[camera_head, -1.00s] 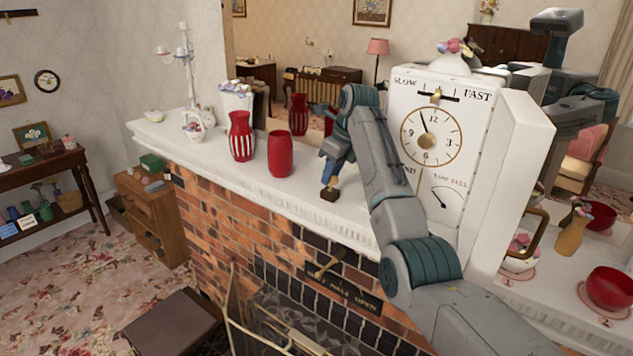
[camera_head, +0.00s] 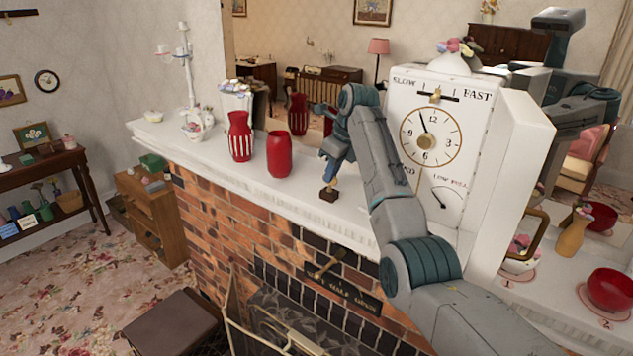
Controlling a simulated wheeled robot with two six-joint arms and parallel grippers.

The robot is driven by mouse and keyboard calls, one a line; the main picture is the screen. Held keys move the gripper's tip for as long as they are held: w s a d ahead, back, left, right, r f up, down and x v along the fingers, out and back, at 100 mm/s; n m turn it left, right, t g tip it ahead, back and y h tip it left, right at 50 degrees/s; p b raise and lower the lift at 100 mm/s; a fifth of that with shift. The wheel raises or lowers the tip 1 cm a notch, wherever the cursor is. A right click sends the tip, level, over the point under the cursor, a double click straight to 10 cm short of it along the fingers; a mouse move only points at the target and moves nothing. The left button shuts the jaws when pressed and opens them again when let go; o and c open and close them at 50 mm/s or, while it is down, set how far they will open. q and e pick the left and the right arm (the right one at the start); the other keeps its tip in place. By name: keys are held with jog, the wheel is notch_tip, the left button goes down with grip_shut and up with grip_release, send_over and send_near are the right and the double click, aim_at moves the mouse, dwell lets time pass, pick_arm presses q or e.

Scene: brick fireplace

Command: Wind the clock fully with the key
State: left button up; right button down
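The clock is a tall white box (camera_head: 518,150) on the mantel at right. Its round dial (camera_head: 431,137) has black hands and a brass centre. I cannot make out a winding key. My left gripper is out of view.
A striped red vase (camera_head: 240,136) and a plain red vase (camera_head: 279,154) stand left of the gripper on the white mantel (camera_head: 225,172). A brass lever (camera_head: 328,263) is on the brick front below. Red bowls (camera_head: 610,289) stand at right. A mirror backs the mantel.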

jog(key=shift+r, duration=1.65)
jog(key=shift+r, duration=0.4)
dwell(0.5)
